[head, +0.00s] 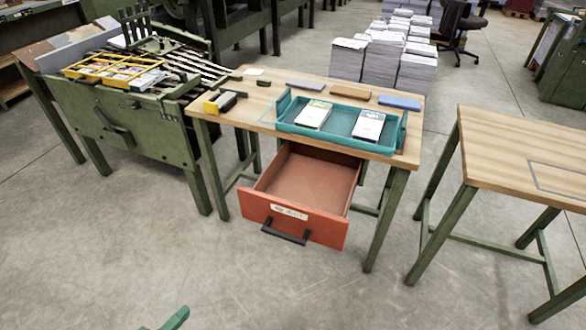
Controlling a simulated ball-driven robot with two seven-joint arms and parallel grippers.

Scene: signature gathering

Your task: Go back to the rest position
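Only a small green part of my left gripper (174,319) shows, at the bottom edge of the head view. It is over the floor, well apart from the tables and holding nothing that I can see. Too little of it shows to tell how far its fingers are apart. My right gripper is not in view. The teal tray (345,128) sits on the wooden table (262,90) with two white stacks, the left stack (314,114) and the right stack (368,126). An orange drawer (292,218) under the table is pulled out and looks empty.
A green machine (125,125) with a yellow frame (115,70) stands at the left. A second wooden table (530,150) stands at the right. Paper stacks (385,58) and a chair (458,25) are behind. The open drawer juts forward; the floor (270,285) in front is clear.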

